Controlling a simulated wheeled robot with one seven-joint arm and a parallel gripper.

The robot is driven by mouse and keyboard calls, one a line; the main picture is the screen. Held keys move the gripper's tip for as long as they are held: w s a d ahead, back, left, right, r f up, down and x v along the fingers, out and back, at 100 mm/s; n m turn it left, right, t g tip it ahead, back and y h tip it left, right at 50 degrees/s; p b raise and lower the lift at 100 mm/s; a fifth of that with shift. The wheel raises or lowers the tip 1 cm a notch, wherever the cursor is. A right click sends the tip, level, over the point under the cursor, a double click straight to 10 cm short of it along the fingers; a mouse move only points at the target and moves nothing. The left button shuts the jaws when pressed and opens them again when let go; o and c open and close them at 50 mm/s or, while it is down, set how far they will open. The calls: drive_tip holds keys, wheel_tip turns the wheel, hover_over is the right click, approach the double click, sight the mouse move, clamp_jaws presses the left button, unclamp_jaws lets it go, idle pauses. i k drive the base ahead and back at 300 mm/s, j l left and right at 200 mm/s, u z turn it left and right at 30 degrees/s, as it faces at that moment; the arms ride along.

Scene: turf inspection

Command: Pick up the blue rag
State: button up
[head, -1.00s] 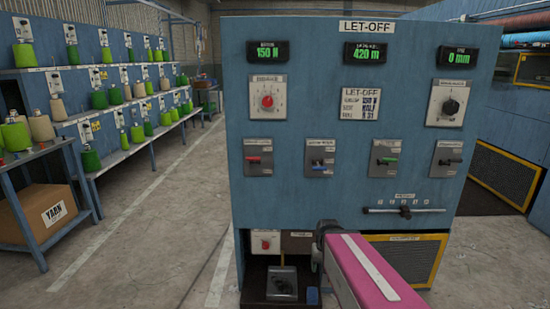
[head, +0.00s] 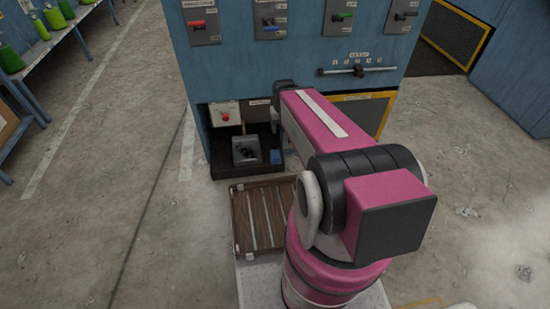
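A small blue patch (head: 276,156), which may be the blue rag, shows at the right end of the dark ledge (head: 222,168) in the low opening of the blue cabinet. It is too small to make out folds or cloth. It sits beside a grey box with a dark top (head: 246,151). My pink arm reaches toward the cabinet, just right of that opening. Its dark far end is beside the opening, and no fingers can be made out. My gripper appears hidden behind the arm.
The blue cabinet (head: 300,60) carries switches and a slider bar (head: 356,71). A red-knobbed panel (head: 225,115) is inside the opening. A brown slatted tray (head: 236,222) lies low in front, near my arm.

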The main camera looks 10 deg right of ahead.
sight(275, 156)
drive_tip(key=k+l, duration=0.2)
drive_tip(key=k, duration=0.3)
drive_tip(key=k+l, duration=0.2)
drive_tip(key=k, duration=0.3)
